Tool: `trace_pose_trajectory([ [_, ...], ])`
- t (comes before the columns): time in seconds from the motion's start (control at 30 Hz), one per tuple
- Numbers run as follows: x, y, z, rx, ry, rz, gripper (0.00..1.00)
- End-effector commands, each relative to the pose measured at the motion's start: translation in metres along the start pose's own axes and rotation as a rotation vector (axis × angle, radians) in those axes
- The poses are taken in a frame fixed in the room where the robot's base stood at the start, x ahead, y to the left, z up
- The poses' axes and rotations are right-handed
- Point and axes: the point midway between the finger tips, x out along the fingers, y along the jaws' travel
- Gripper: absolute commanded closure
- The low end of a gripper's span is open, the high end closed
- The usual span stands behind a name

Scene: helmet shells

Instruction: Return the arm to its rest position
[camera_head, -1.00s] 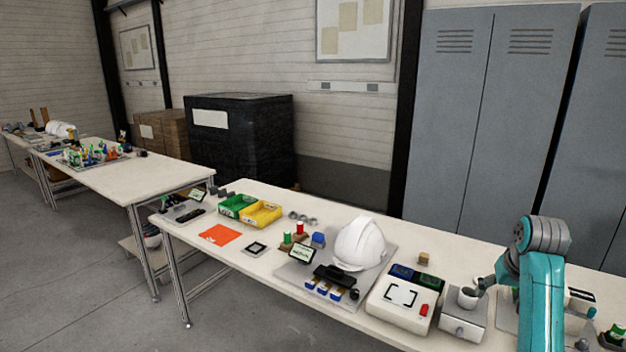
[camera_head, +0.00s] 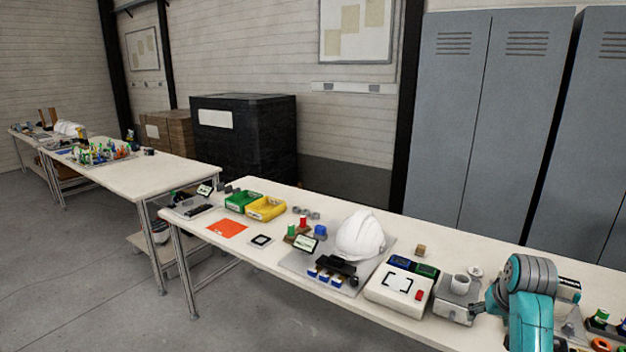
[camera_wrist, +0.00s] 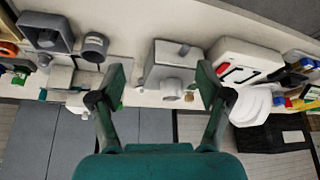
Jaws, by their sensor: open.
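My teal arm (camera_head: 530,300) stands at the right of the head view, over the front part of the workbench. My gripper shows in the wrist view (camera_wrist: 160,88) with its two dark green fingers spread wide apart and nothing between them. The wrist view shows the same grey block (camera_wrist: 170,62) beyond the gap between the fingers.
A white helmet shell (camera_head: 361,238) sits on a grey plate left of a white device with a red button (camera_head: 398,293). Green (camera_head: 243,201) and yellow (camera_head: 266,208) bins stand farther left. Grey lockers (camera_head: 490,120) rise behind the bench. Small parts lie right of my arm.

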Motion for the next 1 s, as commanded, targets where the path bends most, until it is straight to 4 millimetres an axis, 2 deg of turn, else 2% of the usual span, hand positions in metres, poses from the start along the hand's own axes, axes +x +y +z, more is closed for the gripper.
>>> trace_pose_trajectory([
  [0.17, 0.032, -0.013, 0.03, -0.01, 0.032, -0.004, 0.23],
  [0.27, 0.054, -0.023, 0.055, -0.017, 0.06, -0.008, 0.23],
  [0.4, 0.084, -0.039, 0.1, -0.03, 0.112, -0.014, 0.23],
  [0.6, 0.114, -0.059, 0.166, -0.048, 0.19, -0.025, 0.23],
  [0.83, 0.128, -0.079, 0.245, -0.068, 0.277, -0.04, 0.23],
  [1.0, 0.124, -0.089, 0.303, -0.083, 0.342, -0.053, 0.23],
])
